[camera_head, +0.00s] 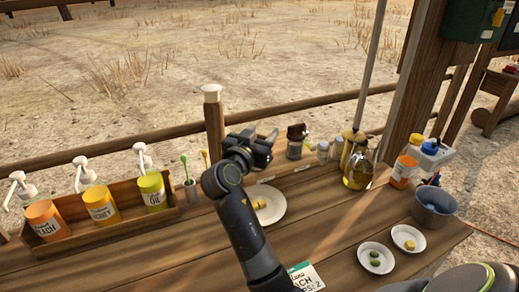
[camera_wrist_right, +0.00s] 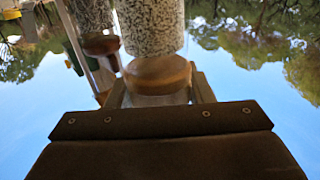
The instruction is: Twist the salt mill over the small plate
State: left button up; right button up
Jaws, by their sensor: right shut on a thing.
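My right gripper (camera_head: 268,138) is raised above the wooden table, behind a white plate (camera_head: 274,215) with yellow pieces on it. In the right wrist view the gripper (camera_wrist_right: 159,95) is shut on the wooden part of the salt mill (camera_wrist_right: 151,25). The mill's clear body is full of pale grains and runs out of the picture at the top. I cannot make the mill out clearly in the head view. My left gripper is not in view.
A wooden rack (camera_head: 75,235) with several pump bottles stands at the left. A brown-topped jar (camera_head: 294,150), an oil bottle (camera_head: 358,172) and a grey bowl (camera_head: 434,208) stand at the back and right. A card (camera_head: 306,278) lies in front. Bare boards lie between the plates.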

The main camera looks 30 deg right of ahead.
jog(key=m+g+h+b, duration=0.1)
jog(key=m+g+b, duration=0.1)
jog(key=g, duration=0.1)
jog(key=m+g+h+b, duration=0.1)
jog(key=m+g+b, duration=0.1)
jog(key=g+b, duration=0.1)
jog(key=m+g+h+b, duration=0.1)
jog(key=m+g+b, duration=0.1)
jog(key=g, duration=0.1)
jog(key=shift+s+d+f+h+b, duration=0.2)
jog(key=shift+s+h+b, duration=0.2)
jog(key=shift+m+g+b, duration=0.35)
jog(key=shift+m+g, duration=0.15)
jog(key=shift+g, duration=0.2)
jog(key=shift+s+r+m+g+b, duration=0.15)
jog(key=shift+m+g+b, duration=0.5)
jog(key=shift+g, duration=0.45)
jog(key=shift+s+m+g+b, duration=0.15)
jog(key=shift+m+g+b, duration=0.5)
jog(key=shift+g, duration=0.45)
jog(key=o, duration=1)
